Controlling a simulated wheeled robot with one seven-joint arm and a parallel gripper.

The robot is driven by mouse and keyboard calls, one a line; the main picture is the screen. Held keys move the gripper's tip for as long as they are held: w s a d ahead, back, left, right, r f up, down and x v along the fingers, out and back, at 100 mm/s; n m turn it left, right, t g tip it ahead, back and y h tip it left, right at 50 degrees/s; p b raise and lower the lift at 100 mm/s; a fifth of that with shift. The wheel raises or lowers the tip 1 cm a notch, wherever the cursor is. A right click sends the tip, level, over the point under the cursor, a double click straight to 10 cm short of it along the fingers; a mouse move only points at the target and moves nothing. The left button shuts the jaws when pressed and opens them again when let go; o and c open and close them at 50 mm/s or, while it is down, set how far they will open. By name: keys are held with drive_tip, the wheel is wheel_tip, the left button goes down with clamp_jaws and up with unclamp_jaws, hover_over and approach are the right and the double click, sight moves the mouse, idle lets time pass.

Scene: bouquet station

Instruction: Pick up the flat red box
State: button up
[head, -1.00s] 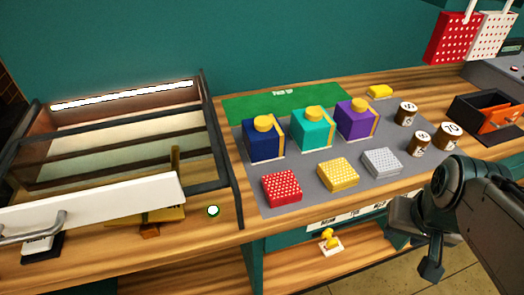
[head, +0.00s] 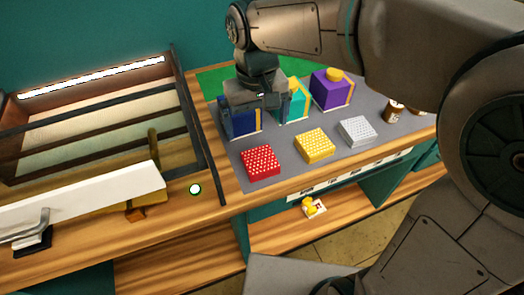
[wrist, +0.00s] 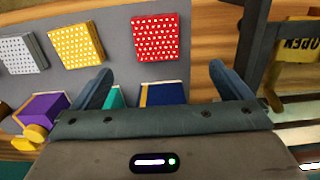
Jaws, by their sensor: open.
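The flat red box (head: 261,163) with white dots lies on the front left of the grey mat (head: 287,166). It also shows in the wrist view (wrist: 156,37), ahead of and between my fingers. My gripper (wrist: 160,85) is open and empty. In the head view my gripper (head: 252,108) hangs over the dark blue box (head: 237,123), behind the red box and apart from it. The fingertips are partly hard to make out there.
A yellow flat box (head: 315,145) and a grey one (head: 357,131) lie right of the red box. Teal (head: 295,103) and purple (head: 331,90) boxes stand behind. A glass-topped case with a white front (head: 80,200) is at left.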

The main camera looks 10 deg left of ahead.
hover_over(260, 159)
drive_tip(key=f, duration=0.7)
drive_tip(key=shift+s+a+f, duration=0.1)
drive_tip(key=shift+s+f, duration=0.1)
drive_tip(key=shift+f, duration=0.15)
drive_tip(key=f, duration=0.5)
drive_tip(key=shift+w+p, duration=0.2)
drive_tip(key=shift+p, duration=0.2)
drive_tip(key=c, duration=1.1)
